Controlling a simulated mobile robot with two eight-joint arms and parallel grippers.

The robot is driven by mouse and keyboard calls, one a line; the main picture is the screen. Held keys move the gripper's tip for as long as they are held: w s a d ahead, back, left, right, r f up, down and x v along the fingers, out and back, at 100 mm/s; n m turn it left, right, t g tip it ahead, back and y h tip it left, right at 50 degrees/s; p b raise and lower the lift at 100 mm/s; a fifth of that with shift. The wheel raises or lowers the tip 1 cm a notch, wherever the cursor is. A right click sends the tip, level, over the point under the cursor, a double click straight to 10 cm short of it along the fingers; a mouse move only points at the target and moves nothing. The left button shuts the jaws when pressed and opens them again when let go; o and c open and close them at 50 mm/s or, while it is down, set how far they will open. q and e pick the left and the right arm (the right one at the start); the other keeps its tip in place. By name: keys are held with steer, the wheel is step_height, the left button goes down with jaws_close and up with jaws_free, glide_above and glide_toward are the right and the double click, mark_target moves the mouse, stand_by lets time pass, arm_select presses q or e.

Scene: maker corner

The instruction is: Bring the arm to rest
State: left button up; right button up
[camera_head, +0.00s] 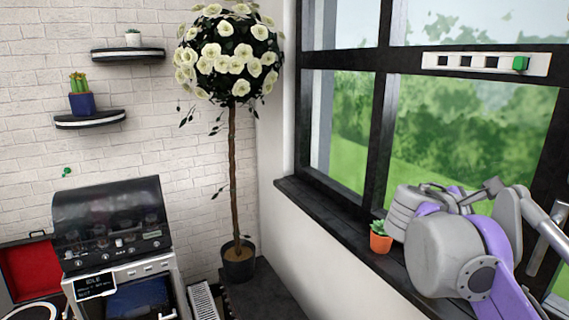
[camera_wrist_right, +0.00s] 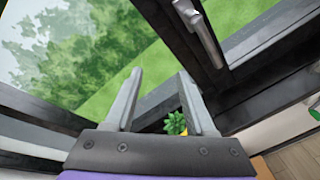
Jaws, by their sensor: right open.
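My right arm (camera_head: 455,255), grey and purple, comes up at the lower right in the head view, folded in front of the window. In the right wrist view my right gripper (camera_wrist_right: 159,77) is open, with its two grey fingers apart. No object is held between them. Past the fingers is the window with its dark frame and, near the right finger, a small green succulent (camera_wrist_right: 175,124) partly hidden by that finger. My left gripper is not in view.
A succulent in an orange pot (camera_head: 380,238) stands on the dark window sill (camera_head: 325,215), close beside my right arm. A white flowering tree in a black pot (camera_head: 238,262) stands in the corner. A machine with a dark lid (camera_head: 110,215) is at the lower left.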

steer(key=s+a+f+m+y, duration=0.4)
steer(key=s+a+f+m, duration=0.1)
steer(key=f, duration=0.8)
steer(key=s+a+f+m+y, duration=0.4)
steer(key=s+a+f, duration=0.4)
steer(key=f, duration=0.5)
steer(key=s+a+f+m+y, duration=0.5)
steer(key=s+a+f, duration=0.1)
steer(key=f, duration=0.8)
steer(key=shift+s+a+m+g+y, duration=0.3)
steer(key=shift+s+a+g, duration=0.1)
